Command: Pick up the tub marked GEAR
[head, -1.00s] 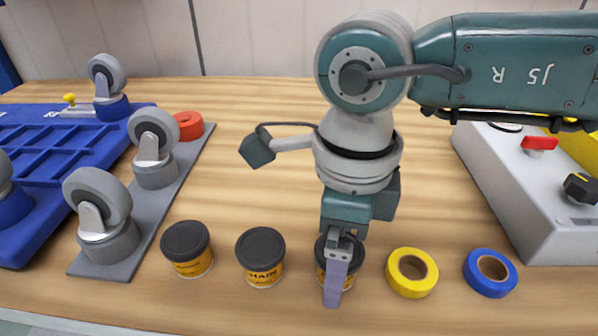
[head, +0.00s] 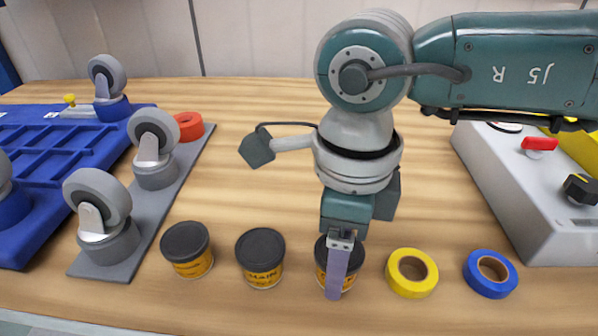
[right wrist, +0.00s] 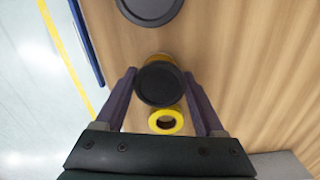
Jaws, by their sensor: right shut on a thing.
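Three tubs with black lids and yellow labels stand in a row near the front of the bench. The left tub (head: 187,249) has a label too small to read. The middle tub (head: 260,258) has a partly visible label that seems to end in "HAIN". The right tub (head: 322,270) is partly hidden by my right gripper (head: 340,282), so its label cannot be read. In the right wrist view, my right gripper (right wrist: 160,88) has its fingers on both sides of this tub's lid (right wrist: 160,83) and is shut on it. My left gripper is not in view.
A yellow tape roll (head: 411,273) and a blue tape roll (head: 490,273) lie to the right. Casters on a grey strip (head: 150,232) and a blue tray (head: 50,170) stand left. A grey control box (head: 520,195) is at the right. The bench behind the tubs is clear.

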